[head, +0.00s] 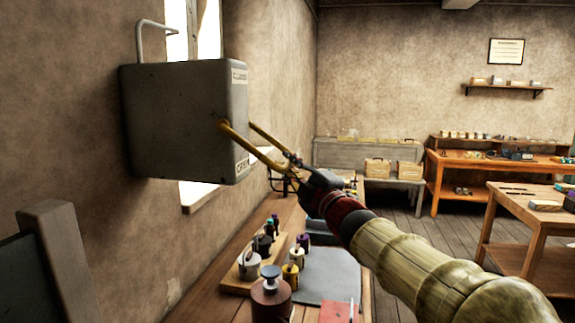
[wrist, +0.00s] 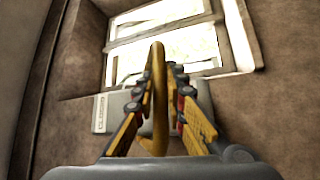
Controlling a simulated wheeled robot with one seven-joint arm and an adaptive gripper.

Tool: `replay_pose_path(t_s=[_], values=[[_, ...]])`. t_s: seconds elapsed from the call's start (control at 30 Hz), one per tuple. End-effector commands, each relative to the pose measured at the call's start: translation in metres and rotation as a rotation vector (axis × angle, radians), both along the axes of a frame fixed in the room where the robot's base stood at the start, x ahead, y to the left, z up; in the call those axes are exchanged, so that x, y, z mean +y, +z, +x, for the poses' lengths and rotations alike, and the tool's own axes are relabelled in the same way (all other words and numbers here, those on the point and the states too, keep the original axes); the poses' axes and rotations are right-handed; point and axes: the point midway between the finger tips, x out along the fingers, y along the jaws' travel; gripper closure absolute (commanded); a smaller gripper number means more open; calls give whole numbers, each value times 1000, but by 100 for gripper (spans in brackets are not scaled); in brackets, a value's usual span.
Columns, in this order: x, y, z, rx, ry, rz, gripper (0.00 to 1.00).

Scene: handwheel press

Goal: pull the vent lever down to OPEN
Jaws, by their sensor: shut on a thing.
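The vent lever (head: 236,134) is a yellow bar that juts from a grey vent box (head: 185,120) high on the left wall. In the head view it slants outward and down to the right, near the OPEN label (head: 242,168) and below the CLOSED label (head: 239,76). My gripper (head: 290,168) is at the lever's outer end, shut on it. In the wrist view the lever (wrist: 159,60) rises between the two fingers of my gripper (wrist: 163,90). The exact finger contact is hard to make out.
A bright window (wrist: 165,45) is behind the box. Below my arm, a bench carries a wooden tray (head: 238,279) of several knobbed weights and a grey mat (head: 328,275). A wooden table (head: 520,205) stands at the right. The air around the box's front is clear.

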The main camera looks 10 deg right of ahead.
Motion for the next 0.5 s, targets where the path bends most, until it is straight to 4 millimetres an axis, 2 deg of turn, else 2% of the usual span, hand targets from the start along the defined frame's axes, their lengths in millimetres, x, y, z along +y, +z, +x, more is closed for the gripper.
replay_pose_path(t_s=[0.03,0.23,0.27,0.5], values=[[0,-6,1,8,0,-3,100],[1,-7,2,10,1,-3,100],[1,-7,2,10,1,-3,87],[1,-6,1,9,2,-3,73]])
